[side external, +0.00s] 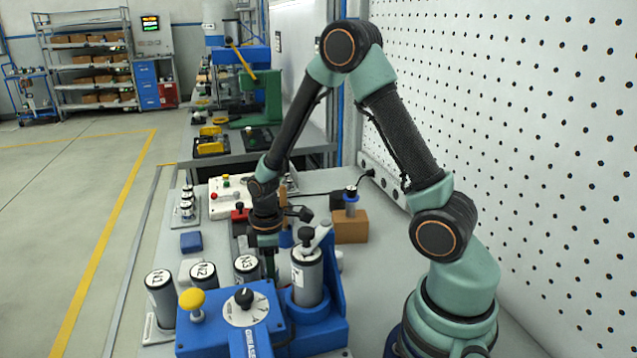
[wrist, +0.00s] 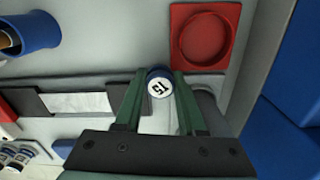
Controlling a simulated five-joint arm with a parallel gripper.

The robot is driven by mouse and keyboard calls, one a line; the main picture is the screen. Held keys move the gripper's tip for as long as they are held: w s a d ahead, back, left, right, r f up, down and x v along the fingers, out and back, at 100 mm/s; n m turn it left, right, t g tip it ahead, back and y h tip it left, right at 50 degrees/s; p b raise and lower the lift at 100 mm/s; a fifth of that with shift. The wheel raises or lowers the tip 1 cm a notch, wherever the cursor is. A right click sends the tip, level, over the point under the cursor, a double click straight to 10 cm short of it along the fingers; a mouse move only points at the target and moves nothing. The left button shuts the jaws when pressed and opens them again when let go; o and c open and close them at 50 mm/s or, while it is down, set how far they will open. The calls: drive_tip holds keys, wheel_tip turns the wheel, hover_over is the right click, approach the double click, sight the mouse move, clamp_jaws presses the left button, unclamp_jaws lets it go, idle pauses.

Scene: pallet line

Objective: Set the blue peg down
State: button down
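In the wrist view, a blue peg (wrist: 160,84) with a white, numbered top sits between the two green fingers of my gripper (wrist: 160,76). Both fingers appear to touch its sides. A red square holder (wrist: 205,38) with a round recess lies just beyond the peg to the upper right; the recess looks empty. In the side view, my gripper (side external: 267,258) points down behind the blue machine, which hides the fingertips and the peg. A red block (side external: 240,214) shows just left of my wrist. I cannot tell whether the peg touches a surface.
A blue machine with a yellow knob (side external: 191,300) and a grey cylinder (side external: 307,278) stands in front. Labelled cylinders (side external: 160,296) stand to its left. A brown block (side external: 350,228) bearing a blue-collared part is to the right. A small blue square (side external: 191,242) lies on the left.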

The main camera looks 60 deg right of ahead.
drive_tip(key=shift+r, duration=0.15)
wheel_tip(320, 180, up, 18)
drive_tip(key=s+a+m, duration=0.1)
drive_tip(key=m, duration=0.1)
drive_tip(key=s+a+f+m, duration=0.1)
drive_tip(key=a+m, duration=0.1)
drive_tip(key=m, duration=0.1)
drive_tip(key=s+a+m, duration=0.1)
drive_tip(key=m, duration=0.1)
drive_tip(key=shift+a+f, duration=0.15)
drive_tip(key=shift+a, duration=0.15)
idle(0.3)
idle(0.4)
drive_tip(key=w+d+r, duration=0.2)
drive_tip(key=w+d, duration=0.2)
drive_tip(key=d, duration=0.4)
drive_tip(key=w+d+r, duration=0.1)
drive_tip(key=w+d, duration=0.4)
drive_tip(key=d, duration=1.9)
drive_tip(key=f, duration=1.3)
drive_tip(key=s+f, duration=0.1)
drive_tip(key=f, duration=0.5)
drive_tip(key=shift+d+f, duration=0.15)
drive_tip(key=shift+f, duration=0.2)
